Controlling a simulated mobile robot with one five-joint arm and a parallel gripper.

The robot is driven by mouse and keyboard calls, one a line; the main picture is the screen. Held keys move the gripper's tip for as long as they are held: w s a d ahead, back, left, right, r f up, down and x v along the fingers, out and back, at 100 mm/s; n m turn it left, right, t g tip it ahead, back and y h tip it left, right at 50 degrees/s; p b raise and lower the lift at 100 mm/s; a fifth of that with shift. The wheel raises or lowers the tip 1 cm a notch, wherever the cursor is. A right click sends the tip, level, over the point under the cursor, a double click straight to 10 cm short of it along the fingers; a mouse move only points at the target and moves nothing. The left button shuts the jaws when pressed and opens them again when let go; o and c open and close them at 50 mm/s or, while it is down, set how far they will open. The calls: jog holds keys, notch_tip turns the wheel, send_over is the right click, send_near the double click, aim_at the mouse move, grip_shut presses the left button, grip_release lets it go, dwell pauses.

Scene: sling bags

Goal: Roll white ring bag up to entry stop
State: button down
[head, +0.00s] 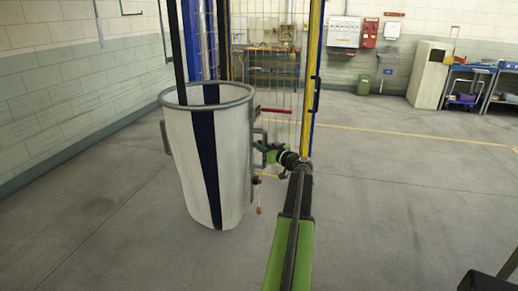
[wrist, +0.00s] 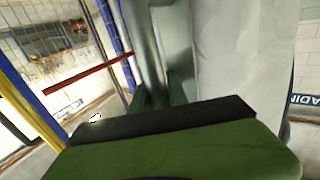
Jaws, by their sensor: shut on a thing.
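The white ring bag (head: 178,150) stands upright at left centre in the head view, a tall tapered bag with a grey ring rim, a dark vertical stripe and a dark strap rising from it. My gripper (head: 264,149) is at its right side, at the grey side handle (head: 254,130). In the wrist view the bag's white side (wrist: 240,50) fills the right, and the green fingers (wrist: 158,92) are shut on the grey handle (wrist: 148,45). The fingertips are partly hidden by the gripper body. I cannot single out the entry stop.
Behind the bag stands a wire-mesh enclosure (head: 265,75) with yellow and blue posts and a red bar (head: 276,111). A block wall (head: 60,90) runs along the left. The floor to the right is clear up to a cabinet (head: 428,75) and a blue workbench (head: 485,70).

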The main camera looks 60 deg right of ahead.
jog(key=shift+w+d, duration=0.25)
jog(key=shift+d, duration=0.6)
jog(key=c, duration=1.6)
grip_release()
jog(key=shift+o, duration=0.2)
jog(key=shift+s+a, duration=0.1)
jog(key=shift+s, duration=0.05)
jog(key=v, duration=1.7)
jog(key=shift+r, duration=0.1)
